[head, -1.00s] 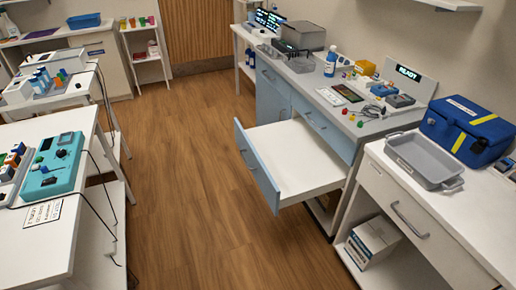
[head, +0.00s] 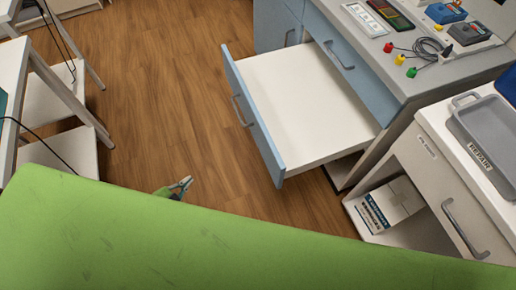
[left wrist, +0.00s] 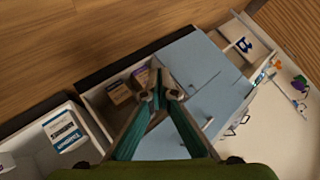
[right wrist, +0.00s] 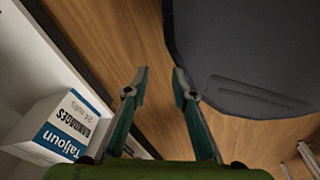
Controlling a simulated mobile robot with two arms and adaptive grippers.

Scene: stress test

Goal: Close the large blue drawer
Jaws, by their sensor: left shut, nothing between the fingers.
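The large blue drawer (head: 255,115) is pulled far out of the blue-fronted cabinet in the head view. Its white interior (head: 300,105) looks empty, and its blue front has a grey handle (head: 239,110). My left gripper (head: 184,186) is shut and empty. In the head view it shows beyond my green arm, to the left of the drawer front and apart from it in the picture.
A white desk (head: 430,150) with a grey tray (head: 490,130) stands right of the cabinet. A bandage box (head: 390,205) is on its lower shelf, also in the right wrist view (right wrist: 65,125). White tables stand at left; wooden floor (head: 170,100) lies between.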

